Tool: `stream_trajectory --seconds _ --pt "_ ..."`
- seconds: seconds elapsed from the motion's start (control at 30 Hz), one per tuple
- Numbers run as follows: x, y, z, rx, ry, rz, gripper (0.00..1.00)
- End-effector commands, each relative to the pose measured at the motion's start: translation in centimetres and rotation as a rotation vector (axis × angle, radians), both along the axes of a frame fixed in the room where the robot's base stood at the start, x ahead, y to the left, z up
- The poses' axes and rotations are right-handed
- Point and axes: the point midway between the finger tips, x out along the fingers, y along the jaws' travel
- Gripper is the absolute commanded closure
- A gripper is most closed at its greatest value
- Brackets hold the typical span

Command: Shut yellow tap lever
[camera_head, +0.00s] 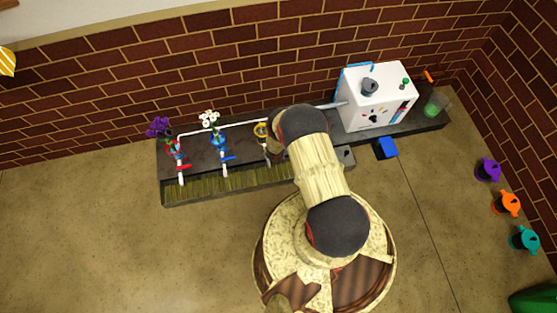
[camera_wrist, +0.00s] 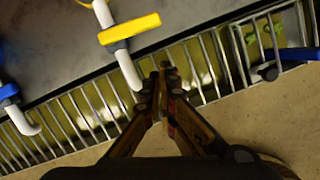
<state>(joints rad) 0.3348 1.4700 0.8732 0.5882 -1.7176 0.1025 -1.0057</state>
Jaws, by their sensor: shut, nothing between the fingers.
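The yellow tap lever (camera_wrist: 130,32) shows in the wrist view at the upper middle. It lies across a white tap pipe (camera_wrist: 121,62) whose spout bends down over the slatted grate. My gripper (camera_wrist: 164,78) is shut and empty, just below and to the right of the lever. Its fingertips are close to the spout end; I cannot tell whether they touch it. In the head view the yellow tap (camera_head: 262,131) stands at the right of the tap row, and my arm hides the gripper and part of that tap.
A blue tap (camera_head: 219,142) and a red tap (camera_head: 178,160) stand further left, with white and purple flowers behind. The slatted trough (camera_head: 225,185) runs below them. A white machine (camera_head: 377,97) stands at the right. A blue handle (camera_wrist: 298,54) shows beside a small cage.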

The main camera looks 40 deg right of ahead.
Motion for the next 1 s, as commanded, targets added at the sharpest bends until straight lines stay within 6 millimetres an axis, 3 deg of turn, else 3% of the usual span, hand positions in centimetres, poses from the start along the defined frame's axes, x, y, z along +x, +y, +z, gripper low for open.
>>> stream_trajectory --seconds 0.03,0.2,0.43,1.0 --pt "-0.2 0.1 1.3 0.000 0.000 0.000 1.00" --pt "-0.8 0.4 3.9 0.000 0.000 0.001 1.00" --pt "-1.5 0.8 6.7 0.001 0.001 0.001 1.00" --pt "-1.8 0.9 7.5 0.001 0.002 0.001 1.00"
